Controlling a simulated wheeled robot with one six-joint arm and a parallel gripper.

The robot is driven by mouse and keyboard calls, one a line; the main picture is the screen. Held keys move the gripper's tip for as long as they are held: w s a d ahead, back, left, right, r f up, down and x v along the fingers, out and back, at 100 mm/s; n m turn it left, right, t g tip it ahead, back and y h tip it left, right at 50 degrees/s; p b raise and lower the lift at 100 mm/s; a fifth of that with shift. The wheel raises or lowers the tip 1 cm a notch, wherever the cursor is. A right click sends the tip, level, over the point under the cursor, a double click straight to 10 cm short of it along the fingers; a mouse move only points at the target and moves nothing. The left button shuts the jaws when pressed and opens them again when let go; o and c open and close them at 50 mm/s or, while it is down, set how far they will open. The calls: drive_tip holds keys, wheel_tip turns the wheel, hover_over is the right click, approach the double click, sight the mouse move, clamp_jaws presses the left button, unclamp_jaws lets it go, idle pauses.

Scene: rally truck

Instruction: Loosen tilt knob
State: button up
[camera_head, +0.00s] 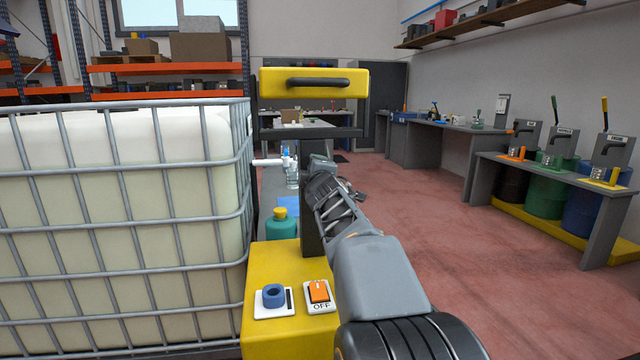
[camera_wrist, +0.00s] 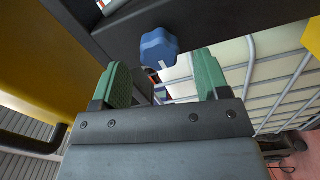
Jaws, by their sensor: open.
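The blue lobed tilt knob (camera_wrist: 158,47) shows in the wrist view, beside a dark beam (camera_wrist: 200,15). My gripper (camera_wrist: 164,80) is open, with its two green-padded fingers spread apart. The knob appears between and beyond the fingertips, with nothing held. I cannot tell the exact distance, but the knob looks apart from both fingers. In the head view my arm reaches forward beside the dark post (camera_head: 310,222) of the yellow-topped stand. I cannot make out the tilt knob there.
A caged white tank (camera_head: 110,220) fills the left. A yellow box (camera_head: 270,335) in front carries a blue ring-shaped control (camera_head: 273,295) and an orange switch (camera_head: 318,291) marked OFF. A teal bottle (camera_head: 281,227) stands behind it. Red floor (camera_head: 480,270) is open to the right.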

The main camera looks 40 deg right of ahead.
drive_tip(key=p+v, duration=0.2)
drive_tip(key=v, duration=0.9)
drive_tip(key=shift+s+a, duration=0.1)
